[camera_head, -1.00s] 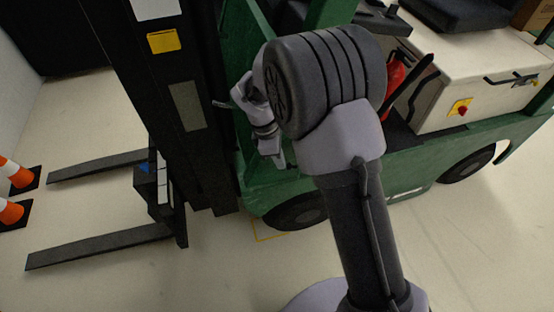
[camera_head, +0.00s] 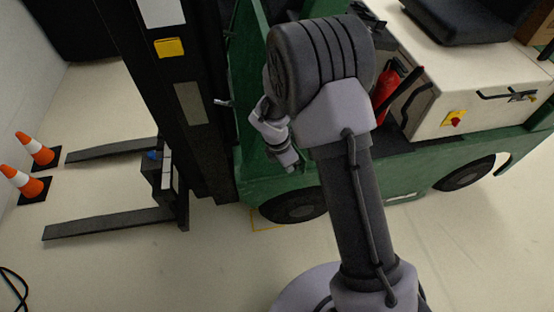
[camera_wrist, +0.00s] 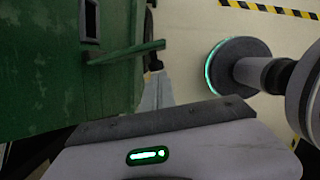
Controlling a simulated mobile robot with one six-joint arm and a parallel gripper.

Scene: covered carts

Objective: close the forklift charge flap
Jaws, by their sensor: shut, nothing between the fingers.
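The green forklift (camera_head: 400,163) stands across the head view, its mast at the left. In the wrist view its green side panel (camera_wrist: 45,75) fills the upper left. A thin green flap (camera_wrist: 118,53) stands out from that panel, seen nearly edge-on, so it is open. A dark framed recess (camera_wrist: 91,20) lies above it in the picture. My gripper (camera_wrist: 154,74) is shut and empty, with its tip close to the flap's outer end; I cannot tell whether they touch. In the head view my gripper (camera_head: 289,159) is small beside the green body, and the flap cannot be made out.
Two forks (camera_head: 110,222) reach left from the mast (camera_head: 180,100). Orange cones (camera_head: 38,150) stand at the far left, near a black cable (camera_head: 14,285). The forklift's front wheel (camera_head: 293,206) is below my arm.

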